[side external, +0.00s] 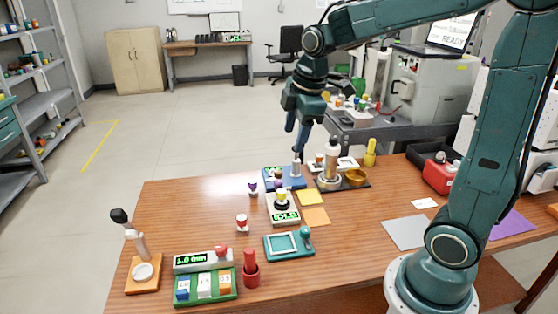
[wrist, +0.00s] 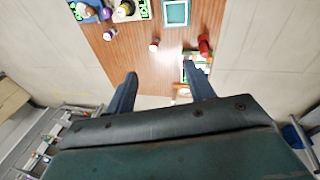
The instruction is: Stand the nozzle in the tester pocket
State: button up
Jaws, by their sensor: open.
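My gripper (side external: 299,140) is open, with its fingers pointing down above the far part of the wooden table. In the wrist view its two fingers (wrist: 160,69) are spread wide with nothing between them. Just below the fingers in the side view, a small grey upright piece (side external: 296,169), which looks like the nozzle, stands at the right end of a blue block with a green display (side external: 285,183), probably the tester. I cannot tell whether it sits fully in a pocket, or whether a fingertip touches it. The blue block shows only partly in the wrist view (wrist: 82,12).
A white scale (side external: 284,214) with a yellow-topped item stands in front of the blue block. A purple-capped vial (side external: 253,189) and red-capped vial (side external: 242,222) stand left. The table's left middle is clear.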

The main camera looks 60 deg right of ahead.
jog(key=s+a+r+m+t, duration=0.1)
jog(key=s+a+m, duration=0.2)
jog(key=s+m, duration=0.2)
jog(key=s+a+m+t, duration=0.1)
jog(key=s+a+m, duration=0.3)
jog(key=s, duration=0.8)
jog(key=shift+s+r+m+t+y, duration=0.2)
jog(key=shift+r+m+t+y, duration=0.15)
jog(key=shift+m, duration=0.35)
jog(key=shift+w+r, duration=0.1)
jog(key=shift+c, duration=0.3)
